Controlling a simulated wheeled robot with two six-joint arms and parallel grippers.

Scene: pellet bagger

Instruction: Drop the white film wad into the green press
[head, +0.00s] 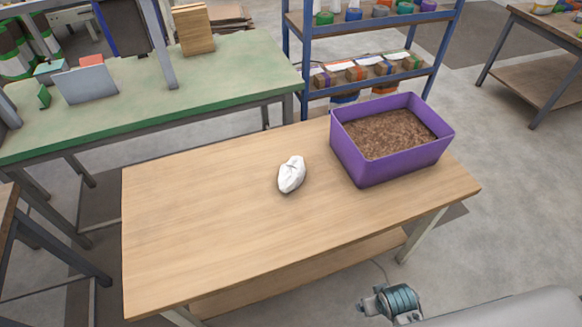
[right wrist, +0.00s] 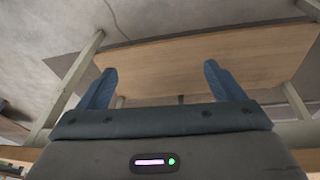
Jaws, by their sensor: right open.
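The white film wad (head: 291,174) is a small crumpled lump lying on the wooden table (head: 200,230), near its middle, left of a purple bin. No gripper touches it. My right gripper (right wrist: 160,84) is open in the right wrist view, with its two blue fingers apart and nothing between them. It is away from the wad, which does not show in that view. My left gripper is not in view. I cannot make out a green press in either view.
The purple bin (head: 395,163) of brown pellets stands on the table's right end. A green-topped bench (head: 230,75) is behind to the left. A blue shelf rack (head: 375,84) with boxes stands behind. The table's left half is clear.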

